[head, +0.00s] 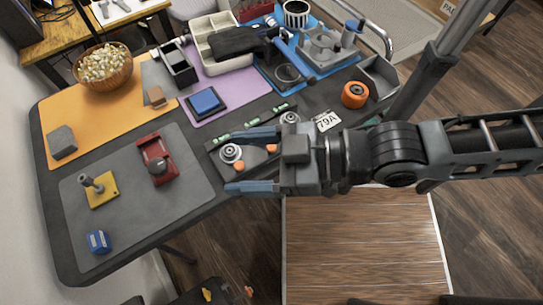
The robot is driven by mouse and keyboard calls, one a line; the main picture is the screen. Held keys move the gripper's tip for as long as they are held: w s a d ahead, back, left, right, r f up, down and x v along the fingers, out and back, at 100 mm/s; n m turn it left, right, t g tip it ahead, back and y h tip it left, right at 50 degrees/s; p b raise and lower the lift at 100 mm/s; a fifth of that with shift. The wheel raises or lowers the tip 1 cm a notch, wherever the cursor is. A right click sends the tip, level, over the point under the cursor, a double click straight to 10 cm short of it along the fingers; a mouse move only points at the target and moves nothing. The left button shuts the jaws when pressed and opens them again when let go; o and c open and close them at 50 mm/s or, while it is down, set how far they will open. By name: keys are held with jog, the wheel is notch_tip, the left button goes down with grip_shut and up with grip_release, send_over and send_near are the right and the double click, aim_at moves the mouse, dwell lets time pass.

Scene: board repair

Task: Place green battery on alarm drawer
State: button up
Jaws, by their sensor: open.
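Several small green cylinders, which look like green batteries (251,124), lie in a row along the back of a dark panel near the table's front edge. The panel carries silver round parts (231,153) and orange pieces (239,168); it may be the alarm drawer (213,149), but I cannot tell for sure. My gripper (234,161) is open, its blue-grey fingers pointing left over this panel. One silver round part shows between the fingers, and I see nothing held. The gripper body hides part of the panel. A label reading 79A (327,121) lies just behind my wrist.
A grey mat (120,225) holds a red device (156,160), a yellow plate with a post (101,190) and a blue block (98,241). An orange roll (355,95) stands at the right. A popcorn basket (105,67) and trays stand at the back.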

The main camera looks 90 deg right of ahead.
jog(key=shift+y, duration=0.4)
jog(key=v, duration=0.4)
jog(key=shift+a+f, duration=0.1)
jog(key=shift+a, duration=0.2)
dwell(0.8)
